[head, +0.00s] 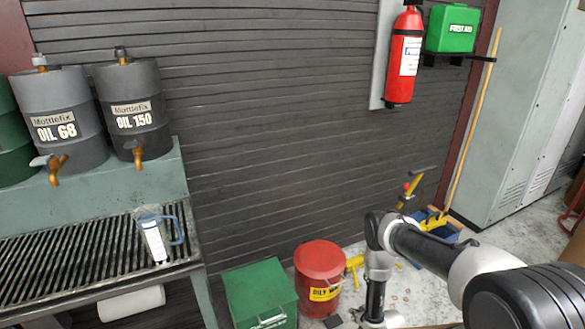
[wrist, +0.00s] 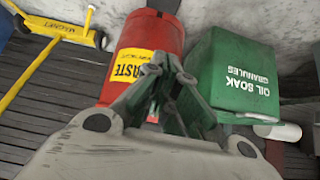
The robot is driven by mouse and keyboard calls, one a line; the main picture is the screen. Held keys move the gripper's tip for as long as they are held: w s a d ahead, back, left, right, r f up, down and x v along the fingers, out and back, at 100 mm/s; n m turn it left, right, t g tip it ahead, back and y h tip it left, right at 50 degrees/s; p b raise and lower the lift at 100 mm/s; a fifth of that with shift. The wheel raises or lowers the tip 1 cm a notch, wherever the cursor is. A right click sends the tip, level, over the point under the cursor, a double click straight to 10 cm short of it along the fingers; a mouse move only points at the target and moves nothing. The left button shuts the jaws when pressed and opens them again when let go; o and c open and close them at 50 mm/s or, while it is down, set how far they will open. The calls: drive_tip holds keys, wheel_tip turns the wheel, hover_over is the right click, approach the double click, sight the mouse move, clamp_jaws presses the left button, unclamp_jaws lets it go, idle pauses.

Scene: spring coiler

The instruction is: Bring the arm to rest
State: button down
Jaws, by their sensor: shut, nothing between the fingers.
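My gripper (wrist: 158,68) shows in the wrist view with its fingers together and nothing held between them. Its fingers overlap the view of the red oily waste can (wrist: 150,38) and the edge of the green oil soak granules bin (wrist: 232,75). I cannot tell a touch from this view. In the head view my arm (head: 425,250) reaches in from the lower right and bends down to the right of the red can (head: 320,270). The gripper's fingers cannot be made out clearly there.
The green bin (head: 260,293) stands left of the can. A grated bench (head: 90,250) holds a clear jug (head: 154,240) below two oil drums (head: 130,108). A yellow-handled magnetic sweeper (wrist: 62,35) lies near the can. A fire extinguisher (head: 404,58) hangs on the wall.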

drive_tip(key=s+d+f+g+h, duration=0.1)
drive_tip(key=s+f+g, duration=0.1)
drive_tip(key=s, duration=0.4)
drive_tip(key=s+d+f+g, duration=0.2)
drive_tip(key=s+g, duration=0.1)
drive_tip(key=s, duration=0.2)
wheel_tip(320, 180, up, 4)
drive_tip(key=s+d+m+g+h, duration=0.1)
drive_tip(key=s+d+g, duration=0.1)
drive_tip(key=s, duration=0.1)
drive_tip(key=w+d+r+m+g+h, duration=0.1)
drive_tip(key=d+r+g, duration=0.1)
drive_tip(key=r, duration=2.1)
drive_tip(key=w+d+r+m+g+h, duration=0.1)
drive_tip(key=r+g, duration=0.2)
drive_tip(key=r, duration=2)
drive_tip(key=s+r+t, duration=0.2)
drive_tip(key=s+r, duration=0.3)
drive_tip(key=r, duration=0.6)
drive_tip(key=s+r+m+t, duration=0.1)
drive_tip(key=s+r+t, duration=0.2)
drive_tip(key=r, duration=0.9)
drive_tip(key=s+r+t, duration=0.3)
drive_tip(key=s+r, duration=0.5)
drive_tip(key=r, duration=0.4)
drive_tip(key=shift+s+d+y, duration=0.15)
drive_tip(key=shift+s+y, duration=0.2)
drive_tip(key=shift+y, duration=0.05)
drive_tip(key=shift+r, duration=0.1)
